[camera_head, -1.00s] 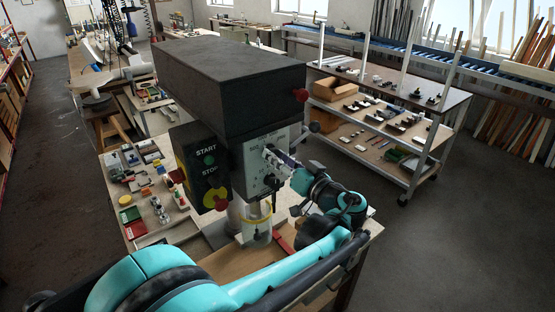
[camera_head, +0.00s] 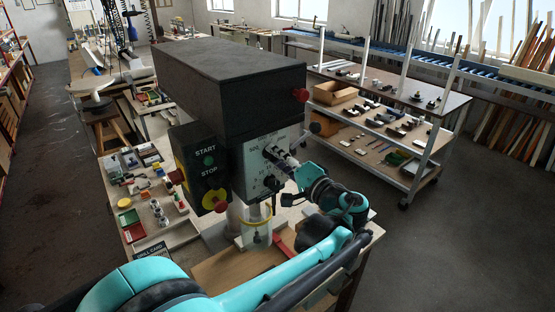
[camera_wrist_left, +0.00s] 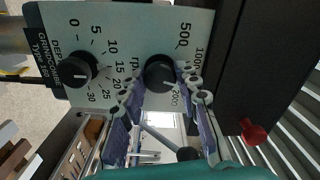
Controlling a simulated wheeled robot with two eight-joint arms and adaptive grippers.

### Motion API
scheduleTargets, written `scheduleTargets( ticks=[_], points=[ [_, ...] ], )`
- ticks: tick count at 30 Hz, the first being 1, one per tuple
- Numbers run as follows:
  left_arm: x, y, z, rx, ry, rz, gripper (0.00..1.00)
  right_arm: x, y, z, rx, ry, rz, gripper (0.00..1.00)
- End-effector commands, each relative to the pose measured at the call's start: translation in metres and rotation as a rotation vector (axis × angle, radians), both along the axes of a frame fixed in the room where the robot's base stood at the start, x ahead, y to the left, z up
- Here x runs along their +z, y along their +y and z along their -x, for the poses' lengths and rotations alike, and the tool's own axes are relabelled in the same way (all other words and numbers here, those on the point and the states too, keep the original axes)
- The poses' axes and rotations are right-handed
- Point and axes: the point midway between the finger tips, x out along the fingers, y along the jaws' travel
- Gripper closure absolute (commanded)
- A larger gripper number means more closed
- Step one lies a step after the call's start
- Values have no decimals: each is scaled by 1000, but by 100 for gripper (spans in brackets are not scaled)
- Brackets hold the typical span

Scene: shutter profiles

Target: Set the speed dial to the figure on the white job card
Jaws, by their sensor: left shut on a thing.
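The drill's speed dial (camera_wrist_left: 158,72) is a round black knob marked rpm on a pale panel (camera_head: 252,160); 500, 1000 and 2000 show around it in the left wrist view. My left gripper (camera_head: 272,154) is shut on the dial, its fingers (camera_wrist_left: 158,84) on either side of the knob. A light mark on the knob lies toward the 2000 side; its exact setting is unclear. A drill card (camera_head: 152,250) with a dark heading lies at the lower left, partly cut off by my arm; its figure is unreadable. My right gripper is not in view.
A second black dial (camera_wrist_left: 78,70), with figures from 0 to 30, sits beside the speed dial. A START/STOP box (camera_head: 202,172) and red knob (camera_head: 300,95) stick out from the drill.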

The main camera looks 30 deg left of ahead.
Motion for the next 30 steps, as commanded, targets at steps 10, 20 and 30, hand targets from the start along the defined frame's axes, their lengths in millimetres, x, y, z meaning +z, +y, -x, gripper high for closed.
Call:
scheduleTargets(
  ticks=[10, 20, 30],
  points=[
    [0, 0, 0, -1, 92, -39, 97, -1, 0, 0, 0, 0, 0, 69],
    [0, 0, 0, -1, 101, -42, 97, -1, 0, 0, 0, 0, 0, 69],
    [0, 0, 0, -1, 100, -42, 47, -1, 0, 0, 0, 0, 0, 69]
  ],
)
